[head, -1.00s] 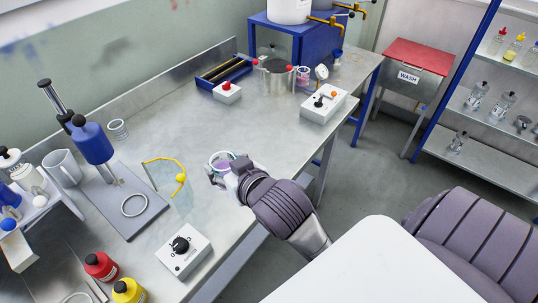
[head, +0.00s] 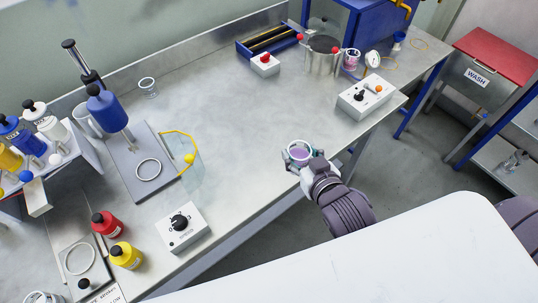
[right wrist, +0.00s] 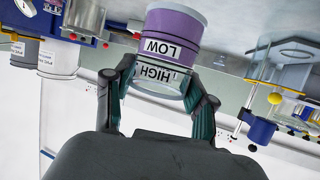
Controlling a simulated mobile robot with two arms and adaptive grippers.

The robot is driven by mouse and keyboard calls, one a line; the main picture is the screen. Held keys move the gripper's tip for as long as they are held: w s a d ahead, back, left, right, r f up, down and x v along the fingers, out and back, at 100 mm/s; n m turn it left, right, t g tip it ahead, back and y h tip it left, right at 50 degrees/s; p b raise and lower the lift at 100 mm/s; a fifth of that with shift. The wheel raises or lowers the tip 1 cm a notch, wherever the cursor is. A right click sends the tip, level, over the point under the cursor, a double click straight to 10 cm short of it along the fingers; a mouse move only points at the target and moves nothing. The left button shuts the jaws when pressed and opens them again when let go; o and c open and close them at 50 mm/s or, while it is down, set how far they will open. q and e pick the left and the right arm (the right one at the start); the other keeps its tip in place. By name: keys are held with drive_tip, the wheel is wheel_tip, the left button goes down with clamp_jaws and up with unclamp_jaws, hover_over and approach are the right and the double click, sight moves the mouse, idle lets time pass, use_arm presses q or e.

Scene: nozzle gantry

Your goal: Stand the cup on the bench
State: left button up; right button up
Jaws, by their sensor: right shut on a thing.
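The cup (head: 299,152) is a clear round vessel with purple contents, held by my right gripper (head: 306,165) near the front edge of the metal bench (head: 225,115). In the right wrist view, the fingers of my right gripper (right wrist: 155,88) are closed around the end of the cup (right wrist: 170,48) with the HIGH label; a LOW band sits beside it. From the head view I look into its open top, and it seems roughly upright. I cannot tell whether its base touches the bench. My left gripper is not in view.
A white knob box (head: 182,228) and a clear shield with yellow rim (head: 189,158) stand left of the cup. A white control box (head: 366,96) and a steel pot (head: 322,56) stand farther right. The middle of the bench is clear.

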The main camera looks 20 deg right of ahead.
drive_tip(key=w+a+f, duration=0.1)
drive_tip(key=w+f, duration=0.2)
drive_tip(key=w+a+f+p, duration=0.1)
drive_tip(key=w+a+f, duration=0.1)
drive_tip(key=w+f, duration=0.1)
drive_tip(key=w+a+f+p, duration=0.1)
drive_tip(key=w+a+f, duration=0.1)
drive_tip(key=w+f, duration=0.2)
drive_tip(key=shift+f, duration=0.3)
drive_tip(key=shift+f, duration=0.2)
drive_tip(key=o, duration=1.2)
drive_tip(key=shift+o, duration=0.2)
drive_tip(key=shift+r, duration=0.15)
